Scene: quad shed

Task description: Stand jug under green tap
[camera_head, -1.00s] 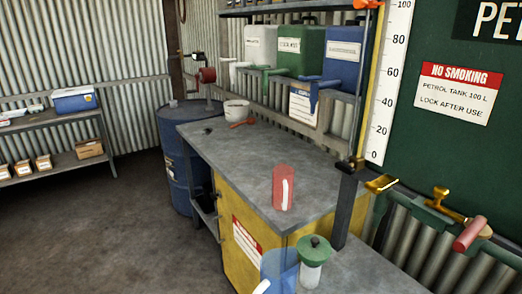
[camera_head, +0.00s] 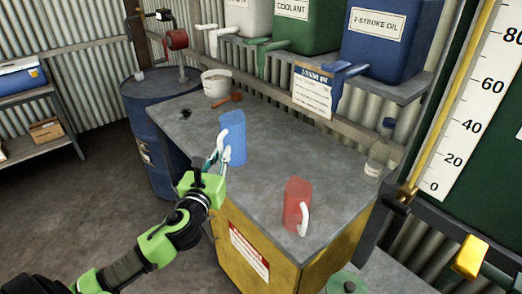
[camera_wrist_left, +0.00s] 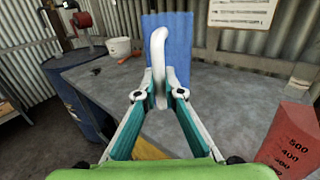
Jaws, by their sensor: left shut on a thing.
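My left gripper (camera_head: 220,165) is shut on the white handle (camera_wrist_left: 159,65) of the blue jug (camera_head: 234,138). The jug is upright at the front left part of the grey workbench (camera_head: 262,184); I cannot tell whether its base touches the top. It also shows in the left wrist view (camera_wrist_left: 180,45), straight ahead of the fingers. The green tap (camera_head: 266,50) sticks out from the green coolant tank (camera_head: 303,22) on the shelf, behind and to the right of the jug. The jug is in front of the tap, not below it. My right gripper is not in view.
A red jug (camera_head: 297,203) with a white handle stands at the bench's front right. A white bucket (camera_head: 216,83) and a red-orange item (camera_head: 228,99) lie at the back left. A clear bottle (camera_head: 379,150) stands at the right. The bench middle is clear.

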